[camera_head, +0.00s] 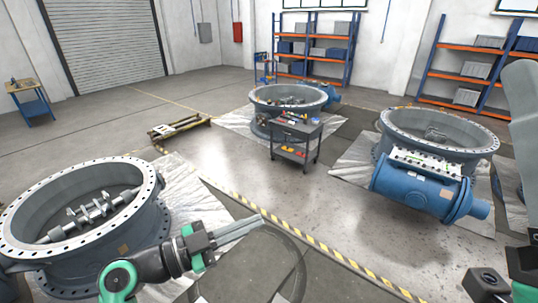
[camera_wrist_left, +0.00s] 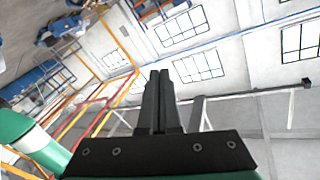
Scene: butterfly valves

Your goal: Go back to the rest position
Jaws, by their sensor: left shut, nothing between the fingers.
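My left gripper (camera_head: 240,229) reaches in from the lower left in the head view, over the grey floor beside the near left valve. Its two fingers lie together, with nothing between them. In the left wrist view, the closed fingers (camera_wrist_left: 161,100) point up the picture toward windows and a pale wall. My right gripper is not clearly seen; only dark and grey parts of my right side show at the right edge of the head view.
A large grey butterfly valve (camera_head: 135,226) stands at the left, close to my left arm. A second valve (camera_head: 300,97) stands farther back, near a tool cart (camera_head: 297,131). A third valve (camera_head: 440,122) with a blue actuator (camera_head: 408,188) is at the right. Open floor lies between them.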

